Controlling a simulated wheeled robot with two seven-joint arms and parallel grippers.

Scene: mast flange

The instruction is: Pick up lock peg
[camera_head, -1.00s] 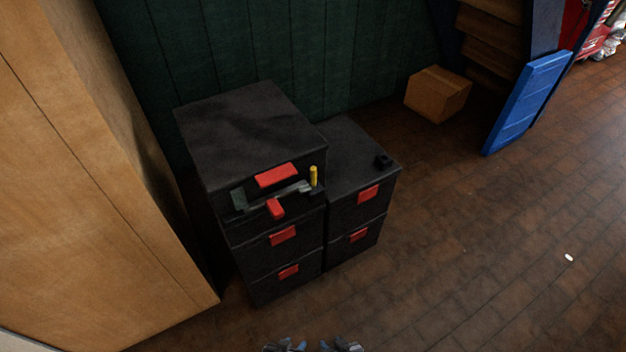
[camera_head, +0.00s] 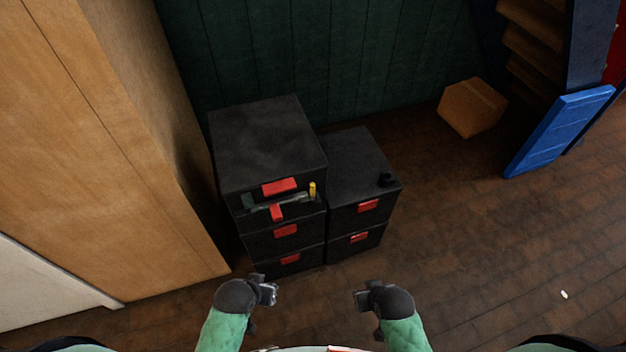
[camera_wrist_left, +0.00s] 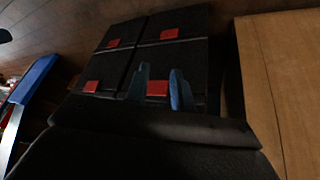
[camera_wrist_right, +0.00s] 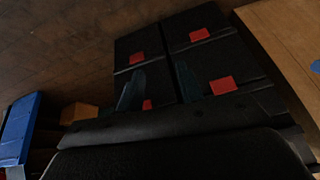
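A small yellow peg (camera_head: 312,190) stands upright at the right end of the tall black cabinet's upper front, beside a grey-green flat piece (camera_head: 250,201). I take it for the lock peg, but it is too small to be sure. My left gripper (camera_head: 268,292) and right gripper (camera_head: 361,297) are in front of the cabinets, well apart from the peg, and empty. In the left wrist view the left fingers (camera_wrist_left: 160,80) are apart. In the right wrist view the right fingers (camera_wrist_right: 158,84) are apart. I cannot make out the peg in either wrist view.
The tall black cabinet (camera_head: 265,140) has red handles. A lower black cabinet (camera_head: 355,160) adjoins it on the right, with a small black object (camera_head: 387,180) on top. A wooden cabinet (camera_head: 110,150) stands left. A cardboard box (camera_head: 472,107) and blue panel (camera_head: 560,130) stand right.

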